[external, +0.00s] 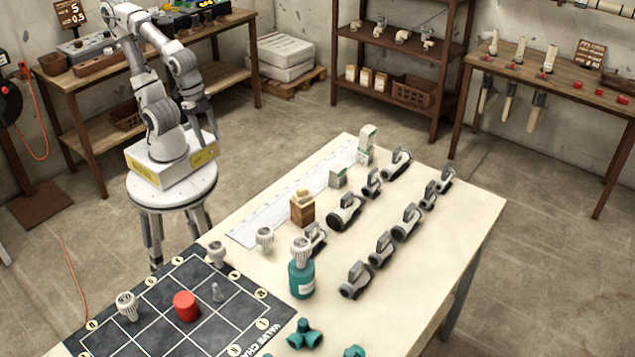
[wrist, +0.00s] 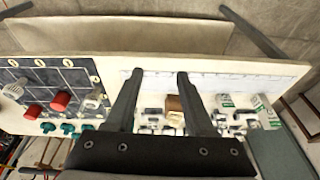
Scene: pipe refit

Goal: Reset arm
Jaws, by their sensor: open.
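My arm stands on a round white stool-like base behind the long table (external: 455,240) and is folded up. My gripper (external: 203,112) points down in the air beside my base, clear of the table. In the wrist view my gripper (wrist: 158,75) shows two dark fingers spread apart with nothing between them. The table also shows below it in the wrist view, with the white ruled strip (wrist: 220,80) along its edge.
A dark grid board (external: 150,307) holds a red cylinder (external: 186,306) and pale valve parts. A teal bottle (external: 302,280), a wooden block (external: 302,208) and several grey pipe fittings (external: 345,212) stand on the table. Shelves and benches line the walls.

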